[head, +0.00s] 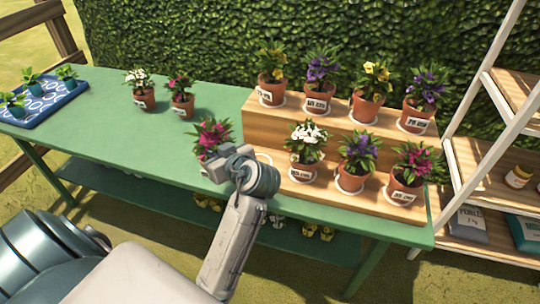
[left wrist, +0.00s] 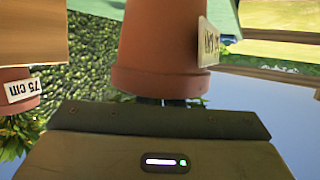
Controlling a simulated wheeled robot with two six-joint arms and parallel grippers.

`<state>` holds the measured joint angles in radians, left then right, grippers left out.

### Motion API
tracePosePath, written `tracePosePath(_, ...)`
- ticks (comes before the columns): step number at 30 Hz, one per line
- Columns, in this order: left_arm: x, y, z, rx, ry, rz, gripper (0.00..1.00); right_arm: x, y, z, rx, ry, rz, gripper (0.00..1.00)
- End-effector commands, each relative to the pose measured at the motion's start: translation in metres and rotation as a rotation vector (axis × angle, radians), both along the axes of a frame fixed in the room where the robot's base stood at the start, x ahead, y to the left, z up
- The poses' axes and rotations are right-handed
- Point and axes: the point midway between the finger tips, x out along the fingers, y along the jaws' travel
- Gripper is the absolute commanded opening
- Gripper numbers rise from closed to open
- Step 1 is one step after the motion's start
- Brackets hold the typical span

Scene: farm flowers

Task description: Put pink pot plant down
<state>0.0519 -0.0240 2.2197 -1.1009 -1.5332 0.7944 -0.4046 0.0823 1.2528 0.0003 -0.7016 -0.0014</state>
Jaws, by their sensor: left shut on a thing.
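My left gripper (head: 232,160) is shut on a terracotta pot whose plant has pink flowers (head: 210,138). In the head view the gripper hides much of this pot, beside the left end of the wooden stand. The left wrist view shows the held pot (left wrist: 160,45) close up, with a white label on its side, at the gripper (left wrist: 162,102). A white saucer (head: 264,157) at the left of the stand's lower step looks empty and is partly hidden by my gripper. My right gripper is not in view.
The wooden stand (head: 256,128) holds several potted flowers on two steps. On the green table (head: 95,135), a white-flowered pot (head: 145,99) and another pink-flowered pot (head: 182,104) stand behind. A blue seedling tray (head: 62,107) is far left. The table's left middle is clear.

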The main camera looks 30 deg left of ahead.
Motion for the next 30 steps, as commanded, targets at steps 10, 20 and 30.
tracePosePath(10, 0.090, -0.028, -0.004, -0.001, 0.000, -0.003, 0.00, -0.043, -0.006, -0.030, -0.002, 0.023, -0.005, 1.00)
tracePosePath(20, 0.131, -0.040, -0.012, 0.002, 0.000, -0.002, 0.00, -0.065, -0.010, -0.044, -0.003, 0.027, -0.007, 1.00)
tracePosePath(30, 0.131, -0.040, -0.046, 0.001, 0.000, -0.001, 0.00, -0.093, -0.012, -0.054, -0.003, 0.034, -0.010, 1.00)
